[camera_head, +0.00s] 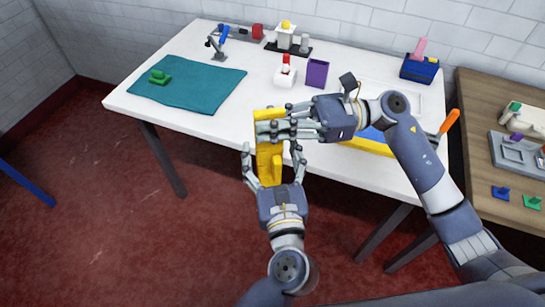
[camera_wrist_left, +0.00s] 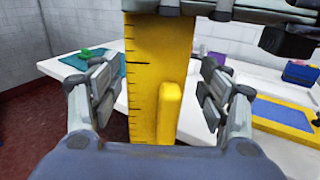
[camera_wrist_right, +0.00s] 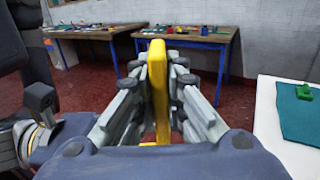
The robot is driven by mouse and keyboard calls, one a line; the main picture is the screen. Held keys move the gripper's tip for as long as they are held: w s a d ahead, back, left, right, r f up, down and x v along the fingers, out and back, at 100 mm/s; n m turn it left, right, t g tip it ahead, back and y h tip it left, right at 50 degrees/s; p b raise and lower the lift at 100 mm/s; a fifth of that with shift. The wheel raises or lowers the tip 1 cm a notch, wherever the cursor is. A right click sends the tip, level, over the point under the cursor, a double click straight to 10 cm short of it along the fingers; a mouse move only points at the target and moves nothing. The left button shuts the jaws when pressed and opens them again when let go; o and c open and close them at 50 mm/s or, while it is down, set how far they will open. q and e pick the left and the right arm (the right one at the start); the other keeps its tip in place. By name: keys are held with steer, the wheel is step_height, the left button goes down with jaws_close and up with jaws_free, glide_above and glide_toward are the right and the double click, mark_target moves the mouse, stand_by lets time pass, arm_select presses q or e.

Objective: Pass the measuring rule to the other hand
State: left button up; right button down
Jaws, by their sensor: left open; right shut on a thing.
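The yellow measuring rule (camera_head: 268,160) with black marks is held upright above the table's front edge. My right gripper (camera_head: 272,131) is shut on its upper part; in the right wrist view the rule (camera_wrist_right: 158,90) is seen edge-on between the fingers. My left gripper (camera_head: 272,165) is open around the lower part, with a finger on each side. In the left wrist view the rule (camera_wrist_left: 141,85) and its raised yellow grip (camera_wrist_left: 169,112) stand between the spread left fingers, with gaps on both sides. The right gripper crosses the top of that view.
The white table (camera_head: 225,122) carries a teal cloth (camera_head: 200,88) with a green piece (camera_head: 159,77), a purple box (camera_head: 317,73), a blue box (camera_head: 419,68) and a blue-and-yellow tray (camera_head: 368,146). A wooden side table (camera_head: 480,110) stands at the right. Red floor is open at the left.

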arm_select(q)
steer(key=c, duration=1.2)
steer(key=shift+c, duration=0.2)
arm_select(e)
steer(key=c, duration=1.6)
jaws_free()
steer(key=shift+o, duration=0.2)
